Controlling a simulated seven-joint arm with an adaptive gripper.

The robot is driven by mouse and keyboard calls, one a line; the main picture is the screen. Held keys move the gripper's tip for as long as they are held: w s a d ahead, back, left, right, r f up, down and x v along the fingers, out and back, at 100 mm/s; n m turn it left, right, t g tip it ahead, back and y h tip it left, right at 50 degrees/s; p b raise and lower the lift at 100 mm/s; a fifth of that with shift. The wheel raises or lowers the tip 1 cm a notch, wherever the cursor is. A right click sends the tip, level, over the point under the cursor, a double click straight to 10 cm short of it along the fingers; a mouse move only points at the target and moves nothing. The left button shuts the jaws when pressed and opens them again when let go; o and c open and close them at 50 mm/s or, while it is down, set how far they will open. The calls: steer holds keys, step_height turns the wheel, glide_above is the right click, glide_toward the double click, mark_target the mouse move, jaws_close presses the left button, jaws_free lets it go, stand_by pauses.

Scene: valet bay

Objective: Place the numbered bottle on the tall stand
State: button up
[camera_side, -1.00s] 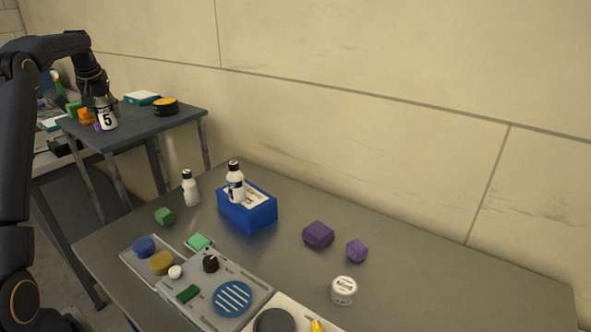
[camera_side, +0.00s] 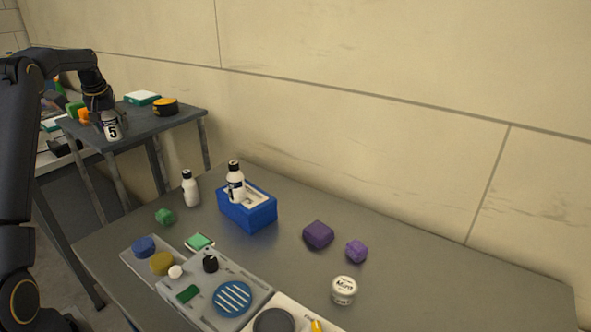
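The white bottle marked 5 (camera_side: 112,131) is at the front edge of the tall grey stand (camera_side: 165,124), tilted slightly. My gripper (camera_side: 108,114) is around its upper part from above and appears shut on it. I cannot tell whether the bottle's base touches the stand top or hangs just in front of its edge. The bottle's cap is hidden by my gripper.
An orange-black round tin (camera_side: 165,107) and a teal-white box (camera_side: 142,98) sit on the stand. On the lower table are a bottle on a blue box (camera_side: 248,212), another white bottle (camera_side: 190,188), purple blocks (camera_side: 318,235) and a grey tray (camera_side: 215,290).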

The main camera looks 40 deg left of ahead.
steer(key=w+d+v, duration=0.1)
steer(key=v, duration=1.2)
steer(key=d+r+m+t+h, duration=0.1)
steer(key=d+r+m, duration=0.15)
steer(key=d, duration=0.95)
steer(key=d+r+m+t, duration=0.1)
steer(key=d+m, duration=0.2)
steer(key=d, duration=0.8)
steer(key=s+d+f+m+h, duration=0.1)
steer(key=s+d+f+m, duration=0.1)
steer(key=s+d+f, duration=0.2)
steer(key=s+d+f+m+h, duration=0.1)
steer(key=s+d+f+m, duration=0.1)
steer(key=s+d, duration=0.5)
steer(key=s+d+f+m+t, duration=0.1)
steer(key=s+d+f, duration=0.4)
steer(key=d, duration=0.5)
steer(key=shift+s+f+m+h, duration=0.2)
steer(key=shift+f+m+h, duration=0.2)
steer(key=shift+m, duration=0.25)
steer(key=shift+o, duration=0.4)
